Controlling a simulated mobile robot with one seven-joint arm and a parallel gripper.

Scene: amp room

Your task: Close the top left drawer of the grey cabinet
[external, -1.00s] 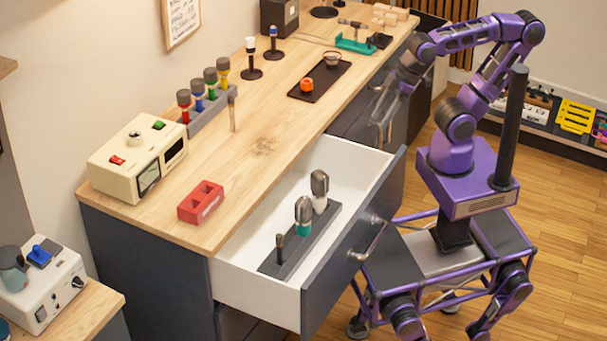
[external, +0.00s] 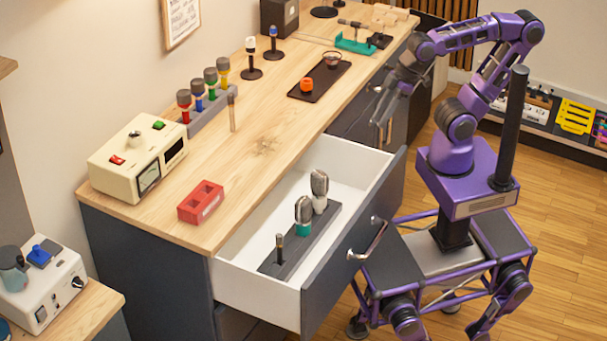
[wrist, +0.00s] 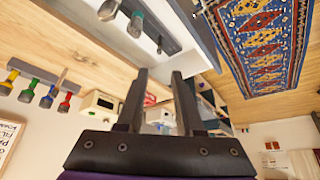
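The grey cabinet (external: 150,262) has its top left drawer pulled far out. The drawer's dark front (external: 345,262) carries a metal bar handle (external: 370,243). Inside the white drawer, a dark rack (external: 310,240) holds microphones. My gripper (external: 381,122) is above and beyond the far end of the drawer front, apart from the handle. In the wrist view my gripper (wrist: 160,80) is open, with nothing between its fingers. There the rack with microphones (wrist: 150,22) shows at the top; the drawer handle cannot be made out.
The wooden counter holds a cream meter box (external: 138,160), a red block (external: 201,202), a rack of coloured microphones (external: 212,107) and a black tray (external: 330,80). A patterned rug (wrist: 265,40) shows in the wrist view. The floor right of my base is clear.

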